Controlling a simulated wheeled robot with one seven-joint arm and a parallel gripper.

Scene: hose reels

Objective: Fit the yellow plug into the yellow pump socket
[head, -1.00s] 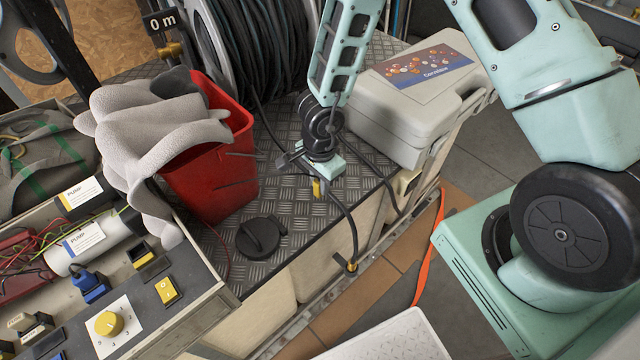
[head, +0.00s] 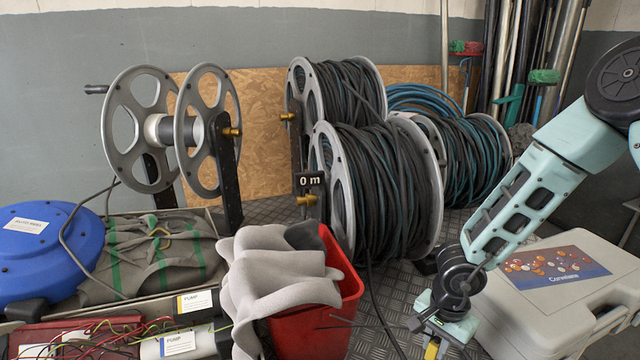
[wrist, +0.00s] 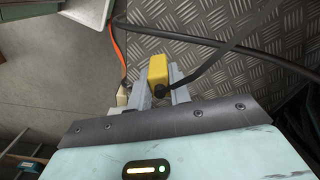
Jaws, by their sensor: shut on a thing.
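My gripper (head: 434,335) is at the bottom of the head view, right of the red bucket. It is shut on the yellow plug (head: 431,350), whose lower part is cut off by the frame edge. In the wrist view the yellow plug (wrist: 158,71) sits between the two grey fingers of my gripper (wrist: 161,80), with a black round end toward me. It is held above the checkered metal plate.
The red bucket (head: 345,290) with a grey cloth (head: 275,285) stands left of my gripper. A pale case (head: 555,300) stands close on the right. Hose reels (head: 385,190) stand behind. Black hose (wrist: 225,45) crosses the metal plate (wrist: 200,18) near the plug.

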